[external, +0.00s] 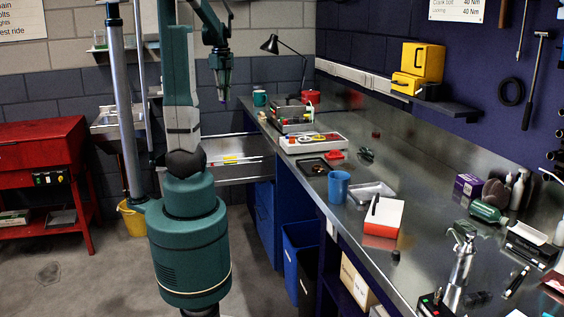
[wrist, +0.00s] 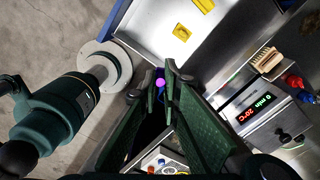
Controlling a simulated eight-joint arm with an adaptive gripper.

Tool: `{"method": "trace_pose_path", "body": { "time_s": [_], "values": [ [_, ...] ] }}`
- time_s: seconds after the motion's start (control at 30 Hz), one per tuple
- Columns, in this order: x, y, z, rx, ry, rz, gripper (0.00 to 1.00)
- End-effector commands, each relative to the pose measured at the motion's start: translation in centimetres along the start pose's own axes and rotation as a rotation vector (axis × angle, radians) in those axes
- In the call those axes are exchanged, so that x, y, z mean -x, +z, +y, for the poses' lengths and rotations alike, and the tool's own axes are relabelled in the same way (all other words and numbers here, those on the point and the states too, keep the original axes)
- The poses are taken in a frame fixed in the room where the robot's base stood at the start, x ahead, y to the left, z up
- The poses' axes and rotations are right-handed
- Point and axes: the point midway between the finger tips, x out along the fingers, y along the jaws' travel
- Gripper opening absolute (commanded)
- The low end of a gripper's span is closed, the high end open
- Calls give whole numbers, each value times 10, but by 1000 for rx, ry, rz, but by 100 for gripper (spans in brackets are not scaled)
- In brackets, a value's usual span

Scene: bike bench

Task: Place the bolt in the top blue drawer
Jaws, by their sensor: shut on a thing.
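My gripper (external: 222,98) hangs pointing down near the far end of the bench, left of the bench top. In the wrist view its fingers (wrist: 160,92) are close together around a small magenta piece (wrist: 160,82), which seems to be the bolt; most of it is hidden. An open drawer (external: 232,178) with a pale metal inside juts out left of the bench, below my gripper. It also shows at the top of the wrist view (wrist: 150,42), blue-edged, with yellow pieces inside. Blue drawer fronts (external: 264,212) show under the bench.
A metal device with a red display (wrist: 248,109) and a brush (wrist: 266,59) are to the right in the wrist view. A white tray with coloured rings (external: 313,142), a blue cup (external: 338,187) and a black lamp (external: 272,44) stand on the bench. A red cabinet (external: 40,150) is at left.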

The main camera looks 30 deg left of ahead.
Motion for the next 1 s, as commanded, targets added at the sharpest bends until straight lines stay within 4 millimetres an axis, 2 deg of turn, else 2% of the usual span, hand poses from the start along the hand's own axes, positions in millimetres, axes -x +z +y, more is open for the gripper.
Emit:
{"method": "trace_pose_path", "body": {
  "time_s": [0.03,0.27,0.47,1.0],
  "values": [
    [-4,2,5,2,0,0,0],
    [-31,1,2,1,0,0,0],
    [-62,1,2,1,0,0,0],
    [-192,1,2,1,0,0,0]
  ]
}}
